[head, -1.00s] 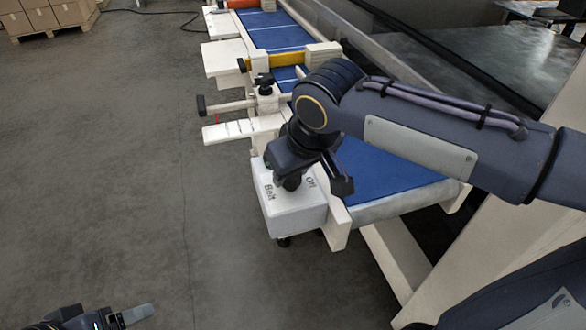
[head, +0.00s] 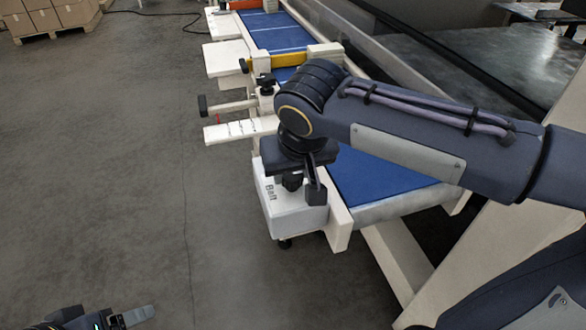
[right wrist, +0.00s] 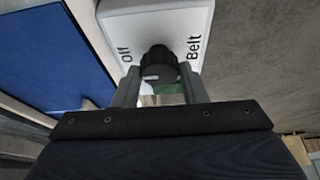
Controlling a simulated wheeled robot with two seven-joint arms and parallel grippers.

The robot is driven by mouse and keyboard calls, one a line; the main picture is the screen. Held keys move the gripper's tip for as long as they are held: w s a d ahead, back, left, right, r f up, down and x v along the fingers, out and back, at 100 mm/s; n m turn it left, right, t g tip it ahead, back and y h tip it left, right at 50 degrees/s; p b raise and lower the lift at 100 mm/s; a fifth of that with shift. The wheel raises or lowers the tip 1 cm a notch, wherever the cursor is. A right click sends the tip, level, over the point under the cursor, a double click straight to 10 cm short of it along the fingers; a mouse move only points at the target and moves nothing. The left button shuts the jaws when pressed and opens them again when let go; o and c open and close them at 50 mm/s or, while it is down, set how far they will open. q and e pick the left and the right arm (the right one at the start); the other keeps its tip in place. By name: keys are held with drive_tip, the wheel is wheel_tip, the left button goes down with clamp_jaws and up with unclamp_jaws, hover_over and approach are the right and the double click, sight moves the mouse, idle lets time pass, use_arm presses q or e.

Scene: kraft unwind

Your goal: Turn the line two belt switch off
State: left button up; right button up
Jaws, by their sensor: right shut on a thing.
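The belt switch box (head: 300,219) is white and sits at the near left corner of the conveyor. The word "Belt" shows on it in the head view; the right wrist view (right wrist: 180,17) shows both "Off" and "Belt". Its black round knob (right wrist: 157,63) has a pale mark on its side facing my gripper, left of centre. My right gripper (right wrist: 159,88) is shut on the knob, one finger on each side; it also shows in the head view (head: 295,185). My left gripper (head: 122,318) is low at the left edge, away from the switch, partly cut off.
The conveyor's blue belt (head: 378,180) runs away behind the switch, with pale side arms (head: 240,130) and a yellow bar (head: 270,63) beyond. Boxes (head: 45,18) stand at the far left. The grey floor (head: 100,180) at left is clear.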

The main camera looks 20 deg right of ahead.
drive_tip(key=o, duration=1)
drive_tip(key=shift+c, duration=0.2)
drive_tip(key=v, duration=0.7)
drive_tip(key=shift+s+r, duration=0.2)
drive_tip(key=shift+r, duration=0.15)
drive_tip(key=s+d+f+m+y, duration=0.1)
drive_tip(key=s+d+f+y, duration=0.1)
drive_tip(key=s+d+f, duration=0.2)
drive_tip(key=s+d+f+m+t+y, duration=0.1)
drive_tip(key=s+d+f, duration=0.4)
drive_tip(key=s+f, duration=0.3)
wheel_tip(320, 180, down, 4)
drive_tip(key=shift+s+f+y, duration=0.2)
drive_tip(key=shift+s+y, duration=0.1)
drive_tip(key=shift+y, duration=0.1)
